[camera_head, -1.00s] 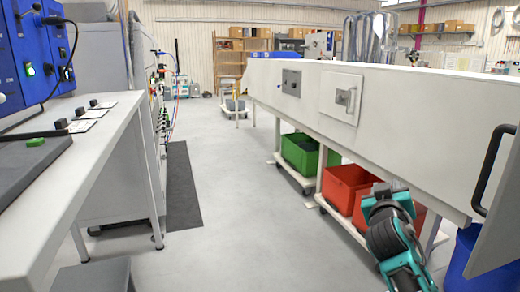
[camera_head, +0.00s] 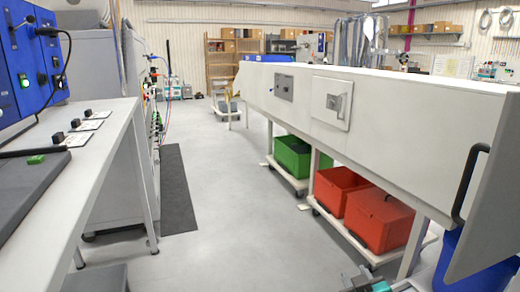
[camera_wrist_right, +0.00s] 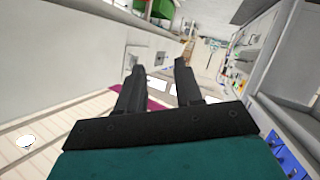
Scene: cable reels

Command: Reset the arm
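My right gripper (camera_wrist_right: 158,60) shows in the right wrist view as two dark fingers on a black bar with a teal body behind it. The fingers are spread apart, with nothing visible between them. In the head view only a small teal and dark part of the right gripper (camera_head: 362,281) shows at the bottom edge, over the floor in front of the long white machine (camera_head: 400,112). The rest of that arm is mostly out of the picture. My left gripper is not in view.
Red crates (camera_head: 378,220) and a green crate (camera_head: 293,156) stand on low trolleys under the machine. A blue bin (camera_head: 447,262) is at the lower right. A white bench (camera_head: 85,165) runs along the left.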

